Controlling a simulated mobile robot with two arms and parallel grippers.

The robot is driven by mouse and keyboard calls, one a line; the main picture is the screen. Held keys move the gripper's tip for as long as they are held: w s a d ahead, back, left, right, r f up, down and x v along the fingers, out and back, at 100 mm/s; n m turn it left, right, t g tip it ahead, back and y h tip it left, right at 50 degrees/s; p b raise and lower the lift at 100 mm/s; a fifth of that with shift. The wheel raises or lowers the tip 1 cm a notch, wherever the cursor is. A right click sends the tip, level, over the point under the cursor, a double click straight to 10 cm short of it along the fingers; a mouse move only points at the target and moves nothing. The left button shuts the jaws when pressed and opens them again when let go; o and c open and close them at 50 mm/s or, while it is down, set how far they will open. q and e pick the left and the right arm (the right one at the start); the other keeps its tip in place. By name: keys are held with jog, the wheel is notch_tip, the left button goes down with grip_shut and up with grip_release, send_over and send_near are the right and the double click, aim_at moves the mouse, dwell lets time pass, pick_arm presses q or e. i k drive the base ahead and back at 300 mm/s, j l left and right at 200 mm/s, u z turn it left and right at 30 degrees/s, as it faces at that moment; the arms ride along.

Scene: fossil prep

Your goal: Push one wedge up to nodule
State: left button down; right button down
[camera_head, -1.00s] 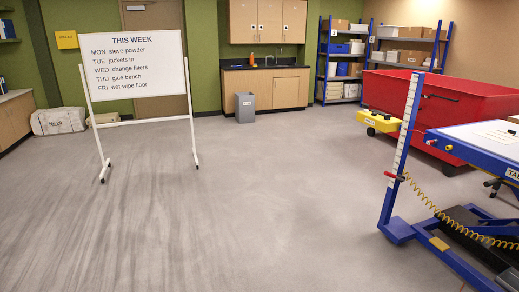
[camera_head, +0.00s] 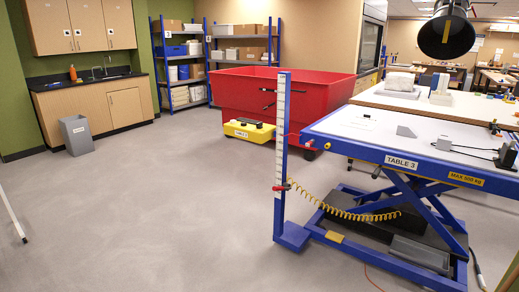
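No nodule can be made out for certain. A pale block (camera_head: 398,82) sits on the bench behind the lift table; I cannot tell whether it is the nodule. Neither of my grippers is in view.
A red bin (camera_head: 240,92) and a yellow box (camera_head: 249,130) stand behind the lift table's blue post (camera_head: 281,150). A coiled yellow hose (camera_head: 340,211) hangs beside it. A black hood (camera_head: 446,36) hangs above. Open floor lies left and centre, with a grey waste bin (camera_head: 76,136) farther back.

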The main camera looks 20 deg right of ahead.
aim_at(443, 144)
jog(key=i+l+z, duration=0.2)
jog(key=i+z, duration=0.5)
jog(key=i, duration=0.25)
jog(key=i+z, duration=0.35)
jog(key=i, duration=0.15)
jog(key=k+j, duration=0.05)
